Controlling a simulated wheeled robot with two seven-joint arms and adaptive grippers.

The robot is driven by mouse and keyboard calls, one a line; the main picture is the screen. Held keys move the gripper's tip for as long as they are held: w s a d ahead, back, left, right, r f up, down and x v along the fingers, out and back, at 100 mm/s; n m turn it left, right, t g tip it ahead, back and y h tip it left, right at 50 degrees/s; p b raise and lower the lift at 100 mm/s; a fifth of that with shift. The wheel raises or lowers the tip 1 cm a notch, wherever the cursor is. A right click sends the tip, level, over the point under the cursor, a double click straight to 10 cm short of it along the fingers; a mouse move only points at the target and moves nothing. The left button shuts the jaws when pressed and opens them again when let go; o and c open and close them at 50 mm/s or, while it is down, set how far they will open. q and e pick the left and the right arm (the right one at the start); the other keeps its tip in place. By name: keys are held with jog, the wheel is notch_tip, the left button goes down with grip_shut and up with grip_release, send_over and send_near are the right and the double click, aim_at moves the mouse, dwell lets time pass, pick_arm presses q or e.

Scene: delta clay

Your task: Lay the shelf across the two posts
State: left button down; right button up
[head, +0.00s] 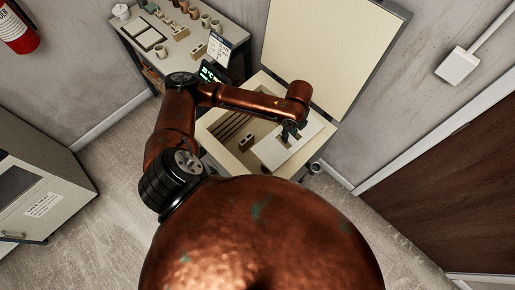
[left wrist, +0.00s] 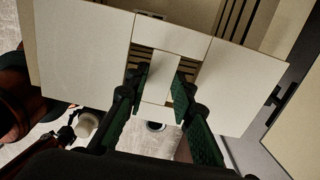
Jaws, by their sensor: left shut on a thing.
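The shelf (head: 270,153) is a pale flat slab, held over the right part of the open kiln (head: 217,148). In the left wrist view the shelf (left wrist: 85,50) shows two slots with a narrow bar between them. My left gripper (head: 291,137) is shut on that bar; its fingers (left wrist: 158,82) stand on either side of it. One small tan post (head: 246,142) shows inside the kiln, left of the shelf. I cannot make out a second post, and the shelf covers part of the chamber. Whether the shelf touches anything below cannot be told. My right gripper is out of view.
The raised kiln lid (head: 325,45) stands behind the opening. A worktable (head: 172,55) at the back left carries cups, tan blocks and a tray. A lit display (head: 211,73) stands by the kiln's left side. A cabinet (head: 42,185) is at the far left.

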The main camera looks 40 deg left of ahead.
pick_arm(q)
jog(key=s+a+f+m, duration=0.1)
jog(key=a+f+m, duration=0.3)
jog(key=a+m, duration=0.25)
jog(key=s+a+f+m, duration=0.2)
jog(key=a+f+m, duration=0.1)
jog(key=a+m, duration=0.35)
notch_tip(320, 180, down, 18)
jog(key=a+b, duration=0.1)
jog(key=b, duration=0.1)
jog(key=shift+w, duration=0.25)
jog(key=shift+f+b, duration=0.4)
jog(key=shift+f, duration=0.05)
jog(key=c, duration=1.7)
grip_release()
jog(key=shift+s, duration=0.1)
jog(key=shift+o, duration=0.2)
jog(key=shift+r, duration=0.1)
notch_tip(320, 180, up, 13)
jog(key=p, duration=0.2)
